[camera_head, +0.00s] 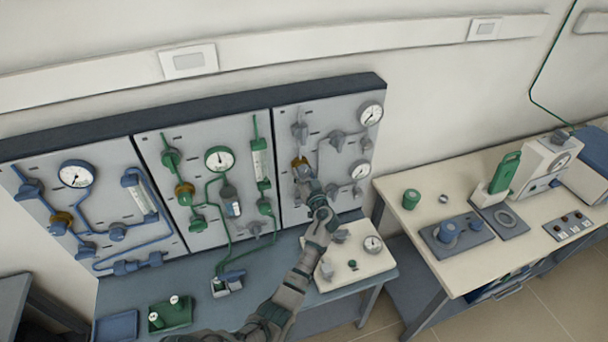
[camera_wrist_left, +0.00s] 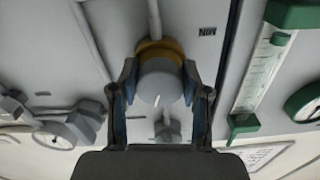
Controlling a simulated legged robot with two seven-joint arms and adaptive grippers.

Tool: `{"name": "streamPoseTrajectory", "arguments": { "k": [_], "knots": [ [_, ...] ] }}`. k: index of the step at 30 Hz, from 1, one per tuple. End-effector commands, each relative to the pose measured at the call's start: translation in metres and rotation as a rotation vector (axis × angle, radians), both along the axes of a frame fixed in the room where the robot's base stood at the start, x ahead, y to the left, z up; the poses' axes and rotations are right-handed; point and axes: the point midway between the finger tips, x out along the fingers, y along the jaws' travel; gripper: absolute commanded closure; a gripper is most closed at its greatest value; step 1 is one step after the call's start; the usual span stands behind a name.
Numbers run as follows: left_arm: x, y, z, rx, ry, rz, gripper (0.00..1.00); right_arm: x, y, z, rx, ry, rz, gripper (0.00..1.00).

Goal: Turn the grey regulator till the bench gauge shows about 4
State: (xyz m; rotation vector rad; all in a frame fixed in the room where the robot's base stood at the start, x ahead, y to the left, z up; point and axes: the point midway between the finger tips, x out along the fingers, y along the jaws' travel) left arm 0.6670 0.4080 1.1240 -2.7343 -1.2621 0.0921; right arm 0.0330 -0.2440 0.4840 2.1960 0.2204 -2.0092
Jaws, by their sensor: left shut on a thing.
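The grey regulator (camera_head: 299,163) is on the right-hand grey panel, with a brass collar at its base. In the left wrist view its round grey knob (camera_wrist_left: 160,84) shows a short white mark. My left gripper (camera_head: 308,183) reaches up to it from below, one finger on each side of the knob, shut on it. The fingers also show in the left wrist view (camera_wrist_left: 158,95). A round white gauge (camera_head: 373,244) sits on a white box on the bench; its reading is too small to tell. My right gripper is not in view.
The right panel carries an upper gauge (camera_head: 371,114) and a lower gauge (camera_head: 361,171), with grey valves close around the regulator. Green-piped and blue-piped panels stand to the left. A green tray (camera_head: 182,322) lies on the bench. A second table (camera_head: 440,272) with instruments is at right.

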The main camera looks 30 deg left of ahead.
Motion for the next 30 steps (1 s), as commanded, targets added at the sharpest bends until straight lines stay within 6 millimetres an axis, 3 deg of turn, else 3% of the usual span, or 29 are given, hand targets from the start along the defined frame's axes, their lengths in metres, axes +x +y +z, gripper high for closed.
{"name": "streamPoseTrajectory", "arguments": {
  "k": [10, 21, 22, 24, 30],
  "knots": [
    [-0.0001, -0.0002, 0.0006, 0.217, 0.25, -0.004, 0.88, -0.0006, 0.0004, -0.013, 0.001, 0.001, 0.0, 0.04],
    [0.0002, -0.0005, 0.0011, 0.241, 0.279, -0.005, 0.88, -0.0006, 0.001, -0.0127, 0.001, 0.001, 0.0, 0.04],
    [0.0002, -0.0005, 0.0011, 0.241, 0.279, -0.005, 0.46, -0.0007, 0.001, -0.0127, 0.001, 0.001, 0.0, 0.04],
    [0.0001, -0.0004, 0.0011, 0.241, 0.278, -0.004, 0.29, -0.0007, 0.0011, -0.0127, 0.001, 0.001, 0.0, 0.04],
    [-0.0007, 0.0002, 0.001, 0.239, 0.278, -0.003, 0.28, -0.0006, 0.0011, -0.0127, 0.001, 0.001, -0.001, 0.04]
  ]
}}
